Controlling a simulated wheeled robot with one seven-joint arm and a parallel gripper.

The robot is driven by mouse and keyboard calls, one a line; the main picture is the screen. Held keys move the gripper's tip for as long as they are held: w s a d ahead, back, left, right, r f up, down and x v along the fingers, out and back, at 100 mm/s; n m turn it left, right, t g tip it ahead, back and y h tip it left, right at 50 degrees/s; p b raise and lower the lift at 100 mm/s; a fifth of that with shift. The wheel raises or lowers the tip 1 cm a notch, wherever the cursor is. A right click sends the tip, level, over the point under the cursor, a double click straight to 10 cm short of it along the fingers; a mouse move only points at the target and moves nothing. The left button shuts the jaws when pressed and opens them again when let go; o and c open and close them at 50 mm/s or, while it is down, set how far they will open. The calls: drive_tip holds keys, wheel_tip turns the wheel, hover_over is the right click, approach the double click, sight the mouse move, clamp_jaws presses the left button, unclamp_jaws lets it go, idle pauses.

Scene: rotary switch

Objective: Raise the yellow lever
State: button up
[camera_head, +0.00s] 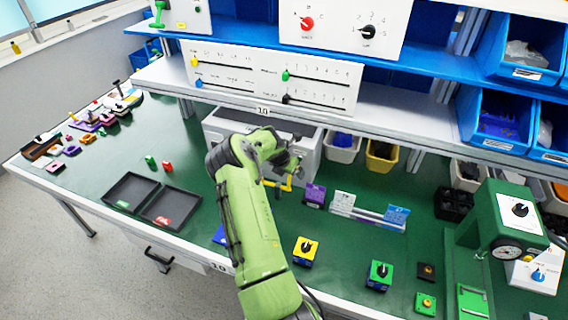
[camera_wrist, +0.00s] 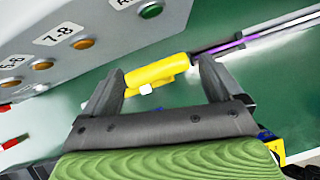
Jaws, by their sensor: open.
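The yellow lever (camera_wrist: 157,72) is a thick yellow bar beside the grey box (camera_wrist: 90,40) in the wrist view. It also shows in the head view (camera_head: 287,184), low at the front of the box and partly hidden by my arm. My gripper (camera_wrist: 162,68) is open. Its two dark fingers stand at either end of the lever's bar, with the bar lying across the gap between them. I cannot tell whether either finger touches it. In the head view my gripper (camera_head: 288,162) is just above the lever, its fingertips hard to make out.
The grey box carries orange buttons (camera_wrist: 85,43) and a green button (camera_wrist: 150,10). A shelf with a slider panel (camera_head: 270,80) overhangs the bench. A purple block (camera_head: 314,195) and a clear rack (camera_head: 368,212) stand to the right.

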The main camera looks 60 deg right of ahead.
drive_tip(key=v, duration=1.2)
drive_tip(key=shift+a+r, duration=0.15)
drive_tip(key=shift+r, duration=0.1)
drive_tip(key=w+a+r+m+t+y, duration=0.2)
drive_tip(key=a+r+m, duration=0.4)
drive_tip(key=a, duration=0.8)
drive_tip(key=w+a+r+m+t+y, duration=0.2)
drive_tip(key=a+r+m+t+y, duration=0.15)
drive_tip(key=a+r, duration=0.8)
drive_tip(key=s+a+m, duration=0.8)
drive_tip(key=s+a, duration=0.7)
drive_tip(key=a, duration=0.5)
drive_tip(key=shift+s+r, duration=0.35)
drive_tip(key=shift+s, duration=0.05)
drive_tip(key=shift+y, duration=0.25)
